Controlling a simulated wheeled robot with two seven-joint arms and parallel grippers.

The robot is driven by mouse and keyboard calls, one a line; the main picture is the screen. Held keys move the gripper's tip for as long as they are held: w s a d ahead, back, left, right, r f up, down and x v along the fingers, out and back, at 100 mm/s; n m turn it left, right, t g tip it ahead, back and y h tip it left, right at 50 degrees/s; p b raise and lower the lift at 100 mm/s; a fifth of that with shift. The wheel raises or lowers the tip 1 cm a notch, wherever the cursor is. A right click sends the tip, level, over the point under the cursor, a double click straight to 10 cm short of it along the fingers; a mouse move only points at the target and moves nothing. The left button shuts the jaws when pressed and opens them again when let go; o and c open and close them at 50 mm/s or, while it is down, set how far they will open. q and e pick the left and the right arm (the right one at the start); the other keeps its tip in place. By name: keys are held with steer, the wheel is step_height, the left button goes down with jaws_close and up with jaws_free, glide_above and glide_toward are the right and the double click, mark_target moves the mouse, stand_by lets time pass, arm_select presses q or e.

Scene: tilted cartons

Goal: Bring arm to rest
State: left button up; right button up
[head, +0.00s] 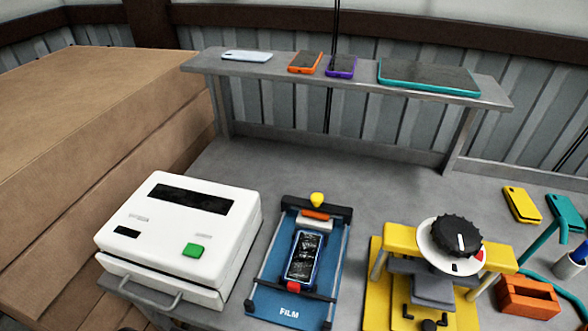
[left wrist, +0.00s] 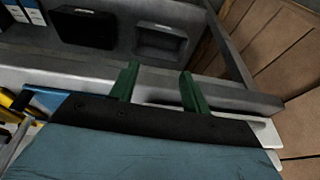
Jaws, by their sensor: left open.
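My left gripper (left wrist: 160,78) shows in the left wrist view, with its two green fingers apart and nothing between them. Beyond the fingers is a grey ledge (left wrist: 235,98) with a grey surface behind it. I cannot tell how near the fingers are to the ledge. Neither gripper shows in the head view, and my right gripper is in no view.
The grey bench holds a white machine (head: 180,235), a blue film jig (head: 265,290) with a phone (head: 303,257), and a yellow press (head: 400,240). A raised shelf (head: 300,77) carries several devices. Brown cartons (head: 90,110) stand left. The bench's middle back is clear.

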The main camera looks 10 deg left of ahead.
arm_select(q)
steer(key=s+f+g+b, duration=0.1)
steer(key=s+f+b, duration=0.1)
steer(key=f, duration=1.1)
steer(key=s+f+b, duration=0.2)
steer(key=f, duration=1.2)
steer(key=s+a+f+g+b, duration=0.1)
steer(key=s+a+f+b, duration=0.2)
steer(key=s+f, duration=1.2)
steer(key=shift+f, duration=0.35)
